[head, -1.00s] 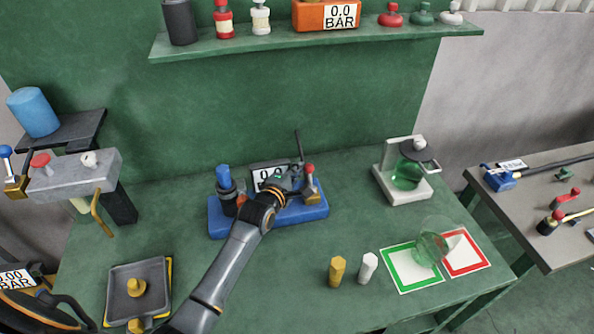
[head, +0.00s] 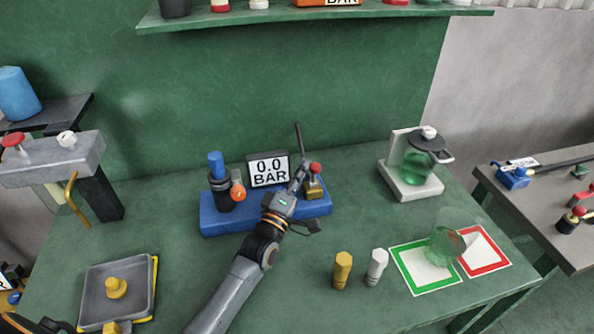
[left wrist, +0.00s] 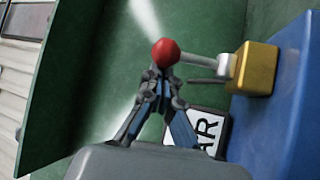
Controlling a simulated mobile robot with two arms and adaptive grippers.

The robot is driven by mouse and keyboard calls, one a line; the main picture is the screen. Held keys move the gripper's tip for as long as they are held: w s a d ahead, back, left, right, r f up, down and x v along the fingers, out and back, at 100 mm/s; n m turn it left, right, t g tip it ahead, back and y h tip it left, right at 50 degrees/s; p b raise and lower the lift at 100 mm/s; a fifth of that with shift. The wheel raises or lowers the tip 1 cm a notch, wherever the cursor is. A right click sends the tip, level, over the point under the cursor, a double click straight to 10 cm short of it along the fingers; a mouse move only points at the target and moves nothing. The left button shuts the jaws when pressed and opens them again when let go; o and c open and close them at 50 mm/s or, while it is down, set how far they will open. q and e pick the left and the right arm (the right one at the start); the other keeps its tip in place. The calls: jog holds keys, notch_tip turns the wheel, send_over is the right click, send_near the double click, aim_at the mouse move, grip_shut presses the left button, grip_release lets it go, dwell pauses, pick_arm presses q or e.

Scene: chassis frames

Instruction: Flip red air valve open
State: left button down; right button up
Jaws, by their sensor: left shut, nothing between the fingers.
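The red air valve lever has a red ball knob (head: 315,168) above a brass valve body (head: 314,190) at the right end of a blue base (head: 245,216). My left gripper (head: 302,172) is at the left side of the knob, shut and empty. In the left wrist view, the red knob (left wrist: 165,53) is right at the fingertips of my left gripper (left wrist: 163,78); I cannot tell whether they touch. A pale lever runs from the knob to the brass block (left wrist: 255,68). My right gripper is not in view.
A display reading 0.0 BAR (head: 268,170) and a black cylinder with a blue top (head: 218,180) stand on the base. Yellow (head: 342,270) and white (head: 376,267) pegs stand in front. A glass kettle (head: 418,160) stands at right.

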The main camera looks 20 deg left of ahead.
pick_arm(q)
jog(key=shift+s+d, duration=0.2)
jog(key=v, duration=1.2)
